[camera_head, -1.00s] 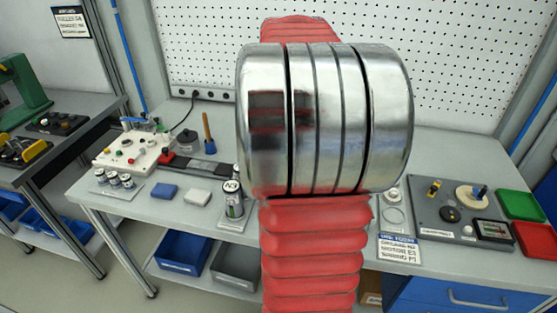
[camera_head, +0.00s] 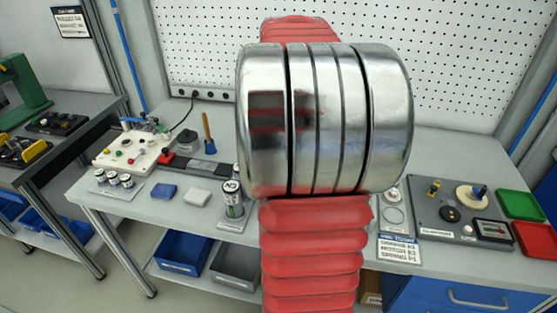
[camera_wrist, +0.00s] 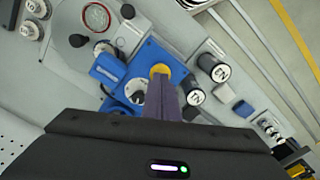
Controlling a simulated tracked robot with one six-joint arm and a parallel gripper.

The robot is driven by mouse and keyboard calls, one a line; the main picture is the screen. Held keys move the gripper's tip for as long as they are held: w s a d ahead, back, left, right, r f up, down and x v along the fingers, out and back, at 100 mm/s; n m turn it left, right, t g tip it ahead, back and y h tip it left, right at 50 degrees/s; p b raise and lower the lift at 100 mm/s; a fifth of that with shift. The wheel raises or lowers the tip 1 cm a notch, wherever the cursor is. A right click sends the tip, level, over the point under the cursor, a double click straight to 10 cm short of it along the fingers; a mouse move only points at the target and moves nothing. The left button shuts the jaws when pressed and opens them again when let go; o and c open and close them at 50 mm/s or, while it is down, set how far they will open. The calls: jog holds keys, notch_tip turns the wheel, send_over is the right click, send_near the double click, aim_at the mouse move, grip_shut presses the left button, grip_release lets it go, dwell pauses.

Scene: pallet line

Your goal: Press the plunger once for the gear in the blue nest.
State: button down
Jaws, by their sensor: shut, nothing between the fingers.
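My gripper (camera_wrist: 162,82) shows in the wrist view, its dark fingers closed together with nothing between them. The fingertips are at a yellow round piece (camera_wrist: 160,70) on a blue fixture (camera_wrist: 148,54); I cannot tell whether they touch it. A pale round part (camera_wrist: 135,88) sits in the blue fixture, left of the fingers and partly hidden by them; it may be the gear. I cannot tell for certain which part is the plunger. In the head view my arm covers the middle of the bench, and the gripper and blue fixture are hidden.
Dark-topped cylinders (camera_wrist: 214,68) stand right of the blue fixture. A grey plate with a red-ringed dial (camera_wrist: 96,17) is at upper left. In the head view, a white fixture (camera_head: 132,147) stands left, a grey panel (camera_head: 432,205) right, and green (camera_head: 520,205) and red trays (camera_head: 537,240) beyond it.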

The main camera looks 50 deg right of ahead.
jog(key=shift+f, duration=1.75)
jog(key=shift+r, duration=3.25)
jog(key=shift+w+a, duration=0.1)
jog(key=w+a+n+t+h, duration=0.15)
jog(key=a+n+t, duration=0.3)
jog(key=a, duration=2.25)
jog(key=s+a+f+n+t+y, duration=0.1)
jog(key=s+a+f+n, duration=0.2)
jog(key=a, duration=0.6)
jog(key=shift+s+a+f, duration=0.25)
jog(key=shift+s+a, duration=0.05)
jog(key=shift+s, duration=0.1)
